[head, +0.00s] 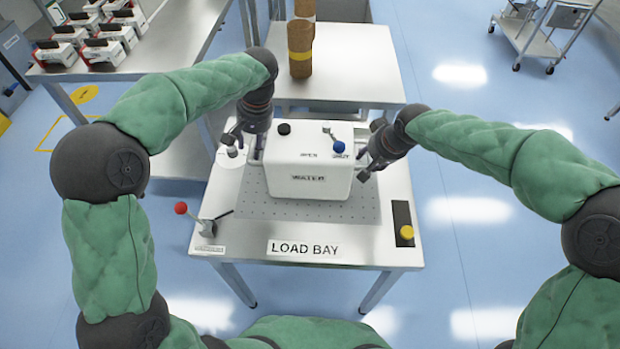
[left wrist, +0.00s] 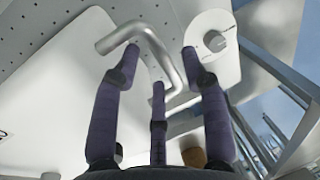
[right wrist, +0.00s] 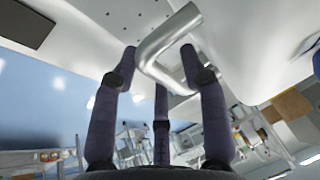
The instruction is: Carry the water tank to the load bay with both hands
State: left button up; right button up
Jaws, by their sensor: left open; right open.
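The white water tank (head: 310,165), with a black cap and a blue knob on top, sits upright on the perforated plate (head: 270,209) of the table marked LOAD BAY (head: 305,248). My left gripper (head: 238,143) is at the tank's left side. In the left wrist view its open fingers (left wrist: 160,62) straddle a bent metal handle (left wrist: 150,38). My right gripper (head: 364,167) is at the tank's right side. In the right wrist view its open fingers (right wrist: 158,65) straddle another bent metal handle (right wrist: 170,42). Neither gripper is closed on its handle.
A red-knobbed lever (head: 181,208) stands at the table's left edge, and a yellow button (head: 407,232) at its right. A white disc with a knob (head: 230,153) lies beside the tank. Behind stands another table (head: 350,75) with brown rolls (head: 300,50).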

pick_arm(q)
notch_tip(320, 180, up, 9)
jog(key=d, duration=0.1)
jog(key=shift+d, duration=0.4)
pick_arm(e)
jog(key=v, duration=1.2)
jog(key=shift+s+f, duration=0.1)
